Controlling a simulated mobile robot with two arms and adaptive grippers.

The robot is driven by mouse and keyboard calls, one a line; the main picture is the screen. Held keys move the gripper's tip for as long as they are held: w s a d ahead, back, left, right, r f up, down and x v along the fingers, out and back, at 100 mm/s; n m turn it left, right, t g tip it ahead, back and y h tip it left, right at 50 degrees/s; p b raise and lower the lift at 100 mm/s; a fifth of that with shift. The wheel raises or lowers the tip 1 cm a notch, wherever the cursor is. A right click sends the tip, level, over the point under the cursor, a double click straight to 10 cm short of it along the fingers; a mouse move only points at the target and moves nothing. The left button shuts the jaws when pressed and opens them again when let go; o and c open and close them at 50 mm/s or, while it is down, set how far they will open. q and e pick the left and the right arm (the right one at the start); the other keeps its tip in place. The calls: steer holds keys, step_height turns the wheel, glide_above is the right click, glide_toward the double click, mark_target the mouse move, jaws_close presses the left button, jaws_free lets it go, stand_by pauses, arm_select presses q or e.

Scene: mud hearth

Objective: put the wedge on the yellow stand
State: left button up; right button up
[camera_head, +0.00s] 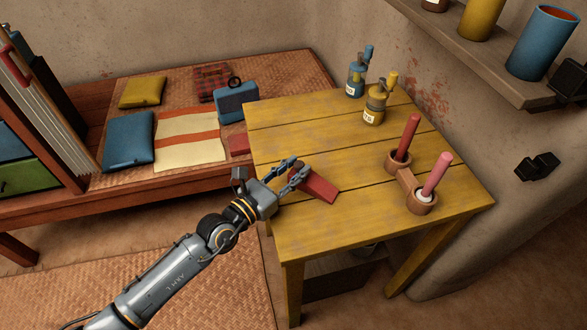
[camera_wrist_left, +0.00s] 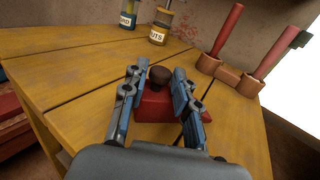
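A red wedge (camera_head: 320,189) lies on the yellow wooden table (camera_head: 330,225), near its left edge. In the left wrist view the red wedge (camera_wrist_left: 157,108) shows a round dark brown knob (camera_wrist_left: 160,76). My left gripper (camera_head: 297,168) reaches in from the left, low over the table at the wedge's near end. In the wrist view its two fingers (camera_wrist_left: 155,88) are spread, one on each side of the knob, with gaps showing. The right finger covers part of the wedge. The only yellow stand-like thing I see is this table. My right gripper is not in view.
Two bottles, one blue (camera_head: 356,80) and one yellow (camera_head: 375,104), stand at the table's back. A wooden double holder (camera_head: 405,183) with red and pink sticks stands at the right. A shelf (camera_head: 470,50) hangs above. The table's front middle is clear.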

arm_select(q)
steer(key=shift+o, duration=0.7)
steer(key=shift+r, duration=0.25)
steer(key=b+v, duration=0.1)
steer(key=v, duration=1.1)
steer(key=shift+b, duration=0.35)
